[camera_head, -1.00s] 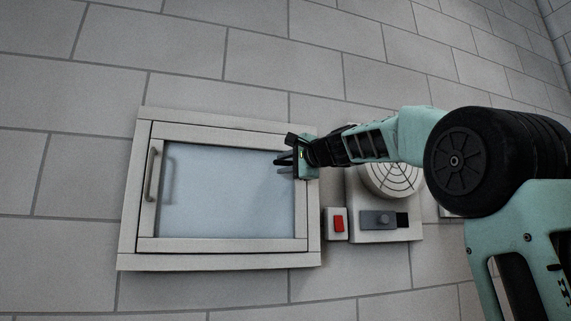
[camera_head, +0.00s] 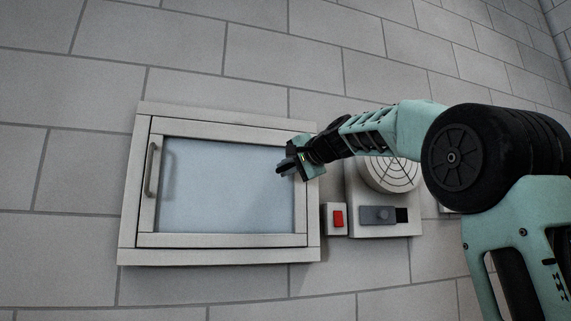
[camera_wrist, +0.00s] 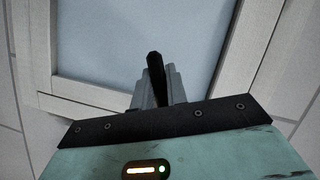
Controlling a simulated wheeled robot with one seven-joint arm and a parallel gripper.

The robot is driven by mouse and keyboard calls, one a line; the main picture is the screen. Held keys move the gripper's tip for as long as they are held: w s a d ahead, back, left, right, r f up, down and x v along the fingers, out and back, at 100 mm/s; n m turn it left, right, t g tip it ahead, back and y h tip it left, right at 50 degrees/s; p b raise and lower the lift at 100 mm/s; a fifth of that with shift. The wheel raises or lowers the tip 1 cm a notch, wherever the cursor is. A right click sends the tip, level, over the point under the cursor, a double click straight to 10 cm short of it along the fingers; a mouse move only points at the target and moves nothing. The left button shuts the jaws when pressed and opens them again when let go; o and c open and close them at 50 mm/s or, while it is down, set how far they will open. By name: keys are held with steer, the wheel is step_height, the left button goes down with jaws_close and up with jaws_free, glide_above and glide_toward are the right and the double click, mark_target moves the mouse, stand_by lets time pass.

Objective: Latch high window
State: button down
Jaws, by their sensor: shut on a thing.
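The high window (camera_head: 225,190) is set in a pale frame on the wall, with a bluish frosted pane. Its sash looks flush with the frame. A grey pull handle (camera_head: 151,170) is on the sash's left side. My gripper (camera_head: 287,168) is at the upper right of the sash, in front of its right stile. In the wrist view my gripper (camera_wrist: 157,88) is shut on a dark lever (camera_wrist: 155,66), which appears to be the window latch. The latch's base is hidden behind my gripper and wrist.
Right of the window are a small box with a red switch (camera_head: 338,218), a grey slide panel with a knob (camera_head: 379,215) and a round vent (camera_head: 391,174), partly behind my arm. The tiled wall (camera_head: 60,170) left of the window is clear.

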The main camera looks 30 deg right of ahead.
steer(key=f+n, duration=0.1)
steer(key=d+n+g+h, duration=0.1)
steer(key=shift+s+d+f+n, duration=0.1)
steer(key=shift+s+f+n, duration=0.05)
steer(key=shift+f+n, duration=0.25)
steer(key=shift+s+d+f+n+g+h, duration=0.15)
steer(key=shift+d+f+n+g+h, duration=0.35)
steer(key=shift+n, duration=0.5)
steer(key=shift+s+d+f+n+g+h, duration=0.1)
steer(key=shift+d+f+n+g+h, duration=0.1)
steer(key=shift+d+n+h, duration=0.3)
steer(key=shift+s+d+f+n+g+h, duration=0.1)
steer(key=shift+d+n+g+h, duration=0.15)
steer(key=shift+n+h, duration=0.25)
steer(key=shift+s+d+f+n+g+h, duration=0.15)
steer(key=shift+d+n+h, duration=0.1)
steer(key=shift+d+n, duration=0.25)
steer(key=shift+s+d+r+n+g+h, duration=0.1)
steer(key=shift+d+n+h, duration=0.2)
steer(key=shift+n, duration=0.4)
steer(key=c, duration=1.4)
jaws_free()
steer(key=shift+d, duration=0.1)
steer(key=shift+s, duration=0.15)
